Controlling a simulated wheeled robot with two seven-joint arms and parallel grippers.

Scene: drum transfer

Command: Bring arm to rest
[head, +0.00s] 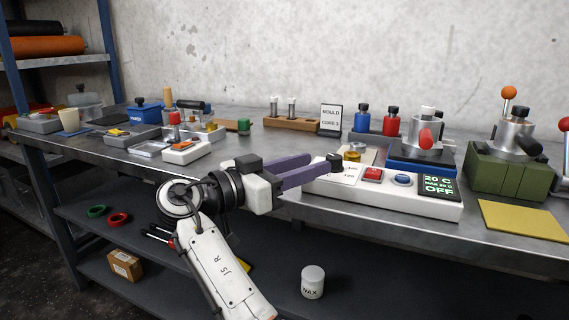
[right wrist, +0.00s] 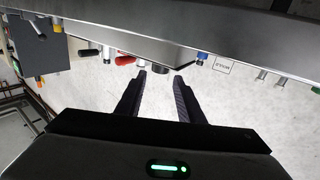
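My right arm (head: 219,262), a white link marked R, rises from the bottom of the head view in front of the bench. My right gripper (head: 318,165) points to the right, over the bench's front edge by the white control box. Its two long purple fingers are apart. In the right wrist view the right gripper (right wrist: 160,77) shows a clear gap between its fingers and holds nothing. A dark round knob shows just beyond the fingertips there; I cannot tell how near it is. My left gripper is in neither view.
The steel bench (head: 500,240) carries a white control box (head: 425,205) reading OFF, a green block fixture (head: 500,172), a wooden rack (head: 291,123) and several small fixtures at the left. A WAX jar (head: 313,282) and a cardboard box (head: 124,265) stand on the lower shelf.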

